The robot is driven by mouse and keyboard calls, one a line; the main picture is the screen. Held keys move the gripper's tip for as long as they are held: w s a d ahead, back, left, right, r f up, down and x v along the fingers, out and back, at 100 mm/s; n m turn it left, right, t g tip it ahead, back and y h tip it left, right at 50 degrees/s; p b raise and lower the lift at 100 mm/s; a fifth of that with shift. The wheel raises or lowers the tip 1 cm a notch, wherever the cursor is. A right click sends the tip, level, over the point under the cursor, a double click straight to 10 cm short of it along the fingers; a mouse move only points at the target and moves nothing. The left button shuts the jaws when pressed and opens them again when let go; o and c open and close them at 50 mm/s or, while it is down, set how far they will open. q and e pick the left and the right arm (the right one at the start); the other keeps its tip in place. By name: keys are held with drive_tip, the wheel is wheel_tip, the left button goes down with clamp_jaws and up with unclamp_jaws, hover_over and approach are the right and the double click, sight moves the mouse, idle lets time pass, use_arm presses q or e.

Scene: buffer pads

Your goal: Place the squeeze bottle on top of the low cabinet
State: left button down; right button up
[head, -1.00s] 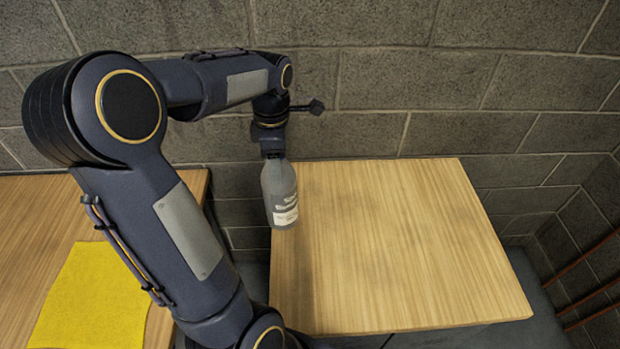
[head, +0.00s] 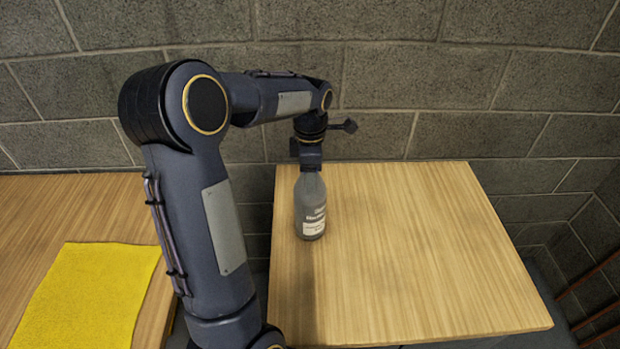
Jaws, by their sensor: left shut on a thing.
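The grey squeeze bottle (head: 310,207) with a white label hangs upright in my left gripper (head: 310,168), which is shut on its top. The bottle is over the left part of the low cabinet's wooden top (head: 410,255). I cannot tell for certain whether its base touches the top or is a little above it. My left arm comes in from the left and hides part of the gap beside the cabinet. My right gripper is not in view.
A second wooden surface (head: 60,215) with a yellow pad (head: 88,295) lies on the left. A grey block wall (head: 480,90) stands behind. Reddish rods (head: 595,270) show at the far right. The middle and right of the cabinet top are clear.

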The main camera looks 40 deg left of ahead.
use_arm(q)
drive_tip(key=shift+r, duration=0.15)
drive_tip(key=c, duration=0.5)
unclamp_jaws()
wheel_tip(320, 180, up, 12)
drive_tip(key=shift+f, duration=0.1)
drive_tip(key=s+d+f+m+t+h, duration=0.2)
drive_tip(key=s+d+f+m, duration=0.1)
drive_tip(key=s+d+m, duration=0.5)
drive_tip(key=s+d+f+m+t+h, duration=0.1)
drive_tip(key=s+d+f+m+t, duration=0.2)
drive_tip(key=s+d+m, duration=0.5)
drive_tip(key=shift+s+d+f+m+t+h, duration=0.35)
drive_tip(key=shift+s+f+m, duration=0.35)
drive_tip(key=shift+s+m, duration=2.65)
drive_tip(key=shift+w+m, duration=0.85)
